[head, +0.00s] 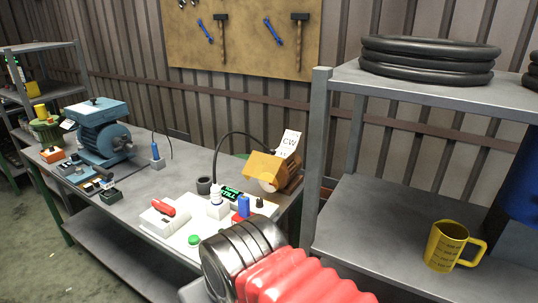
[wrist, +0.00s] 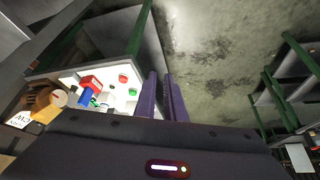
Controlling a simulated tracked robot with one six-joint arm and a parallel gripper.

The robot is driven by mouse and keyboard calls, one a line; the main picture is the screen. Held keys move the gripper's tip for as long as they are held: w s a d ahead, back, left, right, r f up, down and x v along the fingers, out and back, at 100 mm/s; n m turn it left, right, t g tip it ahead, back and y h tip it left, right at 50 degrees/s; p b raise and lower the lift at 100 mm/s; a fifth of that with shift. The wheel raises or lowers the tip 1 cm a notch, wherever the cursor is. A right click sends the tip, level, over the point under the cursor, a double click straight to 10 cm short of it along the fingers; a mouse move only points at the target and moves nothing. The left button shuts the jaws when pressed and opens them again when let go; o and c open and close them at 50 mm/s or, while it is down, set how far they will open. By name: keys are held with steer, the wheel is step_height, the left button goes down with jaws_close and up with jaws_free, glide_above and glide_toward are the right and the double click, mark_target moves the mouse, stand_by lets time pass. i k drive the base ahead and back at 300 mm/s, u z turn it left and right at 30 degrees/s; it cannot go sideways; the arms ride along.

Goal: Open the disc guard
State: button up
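The orange-tan guard (head: 264,169) is at the right end of the workbench in the head view, with a round disc face beside it and a white "CW" card above it. I cannot tell from here how its cover sits. It also shows in the wrist view as a brown shape (wrist: 41,103) at the left edge, with the "CW" card below it. My gripper (wrist: 161,75) shows in the wrist view as two purple fingers with a narrow gap and nothing between them. It is apart from the guard, which lies to its left. The head view does not show the fingers.
A white tray (head: 174,238) with bottles, a red-handled item and buttons lies left of the guard on the workbench (head: 135,185). A blue motor (head: 100,130) stands further left. A metal shelf (head: 350,232) with a yellow jug (head: 445,246) is close on the right.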

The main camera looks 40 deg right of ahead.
mark_target(250, 169)
steer(key=z, duration=0.15)
steer(key=k, duration=0.6)
steer(key=z, duration=0.6)
steer(key=k, duration=0.75)
steer(key=z, duration=0.45)
steer(key=i, duration=1.55)
steer(key=u, duration=0.45)
